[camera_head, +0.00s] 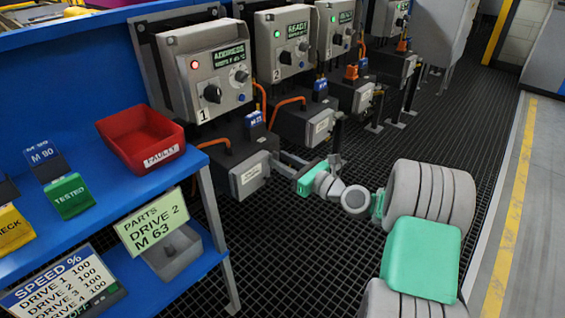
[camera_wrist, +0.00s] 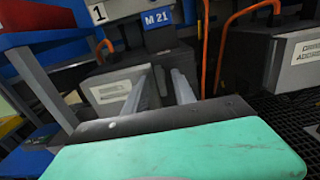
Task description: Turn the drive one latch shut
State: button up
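Drive one (camera_head: 222,72) is the grey cabinet marked 1, with a red light, a small display and a black knob (camera_head: 212,93). Below it stands a dark box with a pale front plate (camera_head: 250,175); I cannot clearly make out a latch on either. In the wrist view the pale plate (camera_wrist: 112,92) and a blue M 21 tag (camera_wrist: 158,18) lie ahead of my fingers. My gripper (camera_head: 284,162) is just right of this lower box. In the wrist view its two grey fingers (camera_wrist: 163,78) stand apart with nothing between them. Contact with the box cannot be told.
Drive two (camera_head: 282,45) and further drives with green lights line up behind. A blue bench (camera_head: 85,215) at left carries a red bin (camera_head: 142,140) and signs; a grey bin (camera_head: 172,254) is on its lower shelf. Dark grating floor (camera_head: 300,265) is free before the drives.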

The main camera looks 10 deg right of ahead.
jog(key=shift+c, duration=0.5)
grip_shut()
